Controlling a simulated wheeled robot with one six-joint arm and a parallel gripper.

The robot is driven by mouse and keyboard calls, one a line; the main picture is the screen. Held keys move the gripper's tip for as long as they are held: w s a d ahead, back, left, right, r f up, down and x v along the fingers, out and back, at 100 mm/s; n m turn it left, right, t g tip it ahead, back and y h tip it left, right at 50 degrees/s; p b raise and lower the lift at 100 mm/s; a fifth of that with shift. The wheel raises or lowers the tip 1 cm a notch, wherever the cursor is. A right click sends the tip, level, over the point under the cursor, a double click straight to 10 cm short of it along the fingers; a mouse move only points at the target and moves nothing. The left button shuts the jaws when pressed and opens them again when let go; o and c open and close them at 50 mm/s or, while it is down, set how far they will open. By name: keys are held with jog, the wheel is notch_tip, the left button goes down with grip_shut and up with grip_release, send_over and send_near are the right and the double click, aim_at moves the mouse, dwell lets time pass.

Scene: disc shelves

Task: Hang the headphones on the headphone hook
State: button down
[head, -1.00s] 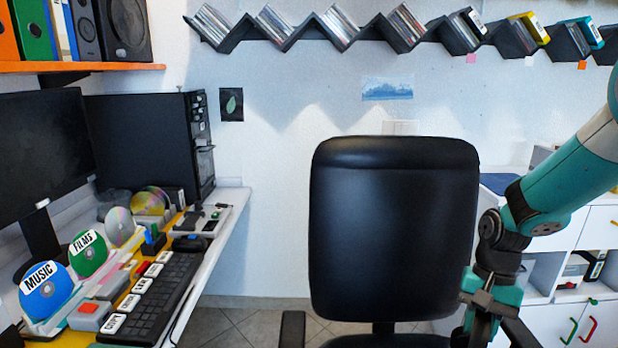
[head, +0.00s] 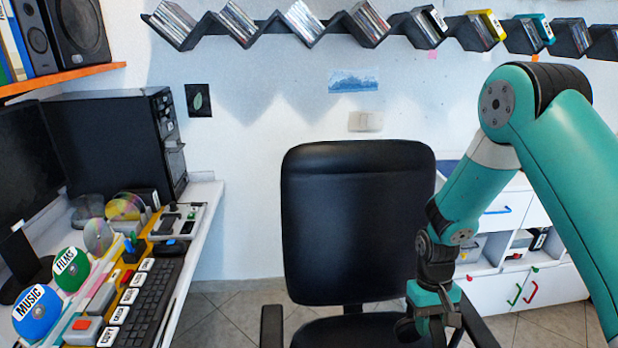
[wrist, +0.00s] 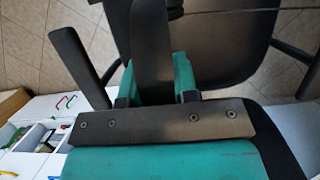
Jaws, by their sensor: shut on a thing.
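My gripper (head: 434,325) is low in front of the chair's right side in the head view. In the wrist view my gripper (wrist: 155,85) has its teal fingers on either side of a dark band, which I take to be the headphones (wrist: 152,45). I cannot make out the headphone hook in either view.
A black office chair (head: 358,220) stands close to my gripper, its armrest (wrist: 75,65) also in the wrist view. A desk with a keyboard (head: 148,300) is at left. White drawers (head: 505,292) stand at right. Disc shelves (head: 330,28) line the wall.

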jog(key=shift+w+b, duration=0.1)
jog(key=shift+b, duration=0.3)
jog(key=b, duration=0.3)
jog(key=shift+w+d+r, duration=0.25)
jog(key=shift+w+r, duration=0.1)
jog(key=shift+w, duration=0.05)
notch_tip(320, 180, up, 6)
jog(key=d+b, duration=0.1)
jog(key=b, duration=0.7)
notch_tip(320, 180, down, 19)
jog(key=b, duration=0.2)
jog(key=shift+s+d+f+b, duration=0.15)
jog(key=shift+s+f+b, duration=0.05)
jog(key=shift+s+b, duration=0.2)
jog(key=shift+f, duration=0.1)
jog(key=c, duration=0.9)
grip_release()
